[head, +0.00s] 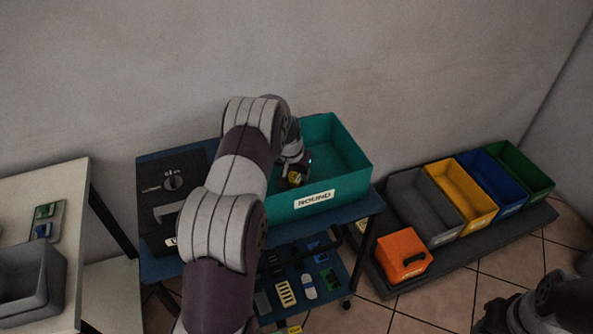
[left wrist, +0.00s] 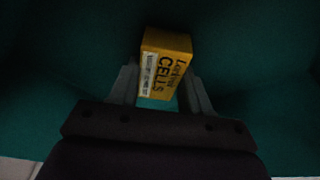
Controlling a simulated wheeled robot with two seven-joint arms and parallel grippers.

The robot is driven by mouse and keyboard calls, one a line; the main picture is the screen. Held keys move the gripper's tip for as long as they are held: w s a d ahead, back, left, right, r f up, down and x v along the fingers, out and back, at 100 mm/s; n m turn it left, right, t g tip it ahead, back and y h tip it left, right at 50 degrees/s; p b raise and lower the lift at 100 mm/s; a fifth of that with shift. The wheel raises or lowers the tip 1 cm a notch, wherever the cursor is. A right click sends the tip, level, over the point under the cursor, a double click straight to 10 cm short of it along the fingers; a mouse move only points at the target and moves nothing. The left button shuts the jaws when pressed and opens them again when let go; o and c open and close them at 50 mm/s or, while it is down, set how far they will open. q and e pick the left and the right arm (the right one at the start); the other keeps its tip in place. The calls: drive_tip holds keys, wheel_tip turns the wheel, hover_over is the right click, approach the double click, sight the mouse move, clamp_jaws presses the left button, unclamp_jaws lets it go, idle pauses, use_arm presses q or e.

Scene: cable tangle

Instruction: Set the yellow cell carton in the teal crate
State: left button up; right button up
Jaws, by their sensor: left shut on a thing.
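The teal crate (head: 352,149) stands on the blue cart, with a label reading ROUND on its front. My left gripper (head: 294,172) reaches down inside the crate's left part. It is shut on the yellow cell carton (head: 296,178). In the left wrist view the carton (left wrist: 166,62) sits between the two fingers of the left gripper (left wrist: 158,92), its CELLS lettering showing, with teal crate surfaces (left wrist: 70,60) around it. I cannot tell whether the carton touches the crate floor. My right arm shows only in part at the lower right, and its gripper is not visible.
The blue cart top (head: 363,207) holds a dark tool tray (head: 155,195) at left. Grey, yellow (head: 472,201), blue and green bins stand on a low platform at right, by an orange box (head: 402,255). A white table (head: 60,180) with a grey bin stands at left.

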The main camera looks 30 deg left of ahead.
use_arm(q)
drive_tip(key=o, duration=1.1)
drive_tip(key=v, duration=1.2)
drive_tip(key=s+d+g, duration=0.1)
drive_tip(key=s+d, duration=0.7)
drive_tip(key=s, duration=0.3)
drive_tip(key=s+d+m+g, duration=0.1)
drive_tip(key=s+d, duration=0.7)
drive_tip(key=s, duration=0.4)
drive_tip(key=shift+s+d+r, duration=0.25)
drive_tip(key=shift+s+r, duration=0.05)
drive_tip(key=shift+s, duration=0.05)
